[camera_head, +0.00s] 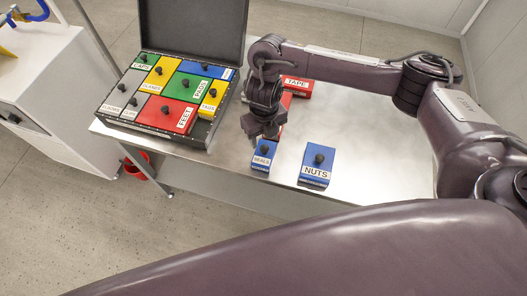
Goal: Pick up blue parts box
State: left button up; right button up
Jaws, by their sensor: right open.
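A small blue parts box labelled SEALS (261,159) lies on the metal table, with a dark knob on top. A larger blue parts box labelled NUTS (315,172) lies apart from it to the right, also with a dark knob. My right gripper (262,136) points down at the far end of the SEALS box, close to its knob. It is open, and I see nothing held in it. Whether it touches the box I cannot tell. The gripper hides part of the box's far end. My left gripper is not in view.
A red box labelled TAPE (297,88) lies behind my right gripper, near another partly hidden red box. An open dark case (197,138) at the table's left holds several coloured boxes. The table (375,140) is clear right of NUTS. A red bin (135,168) stands below left.

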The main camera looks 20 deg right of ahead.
aim_at(264, 147)
jog(key=shift+s+f, duration=0.15)
jog(key=shift+f, duration=0.3)
notch_tip(264, 147, down, 2)
jog(key=shift+f, duration=0.25)
jog(key=shift+w+f+b, duration=0.2)
jog(key=shift+f+b, duration=0.25)
jog(key=shift+f, duration=0.55)
jog(key=c, duration=0.7)
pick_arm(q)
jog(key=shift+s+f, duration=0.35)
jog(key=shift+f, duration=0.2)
pick_arm(e)
jog(key=shift+r, duration=0.1)
grip_shut()
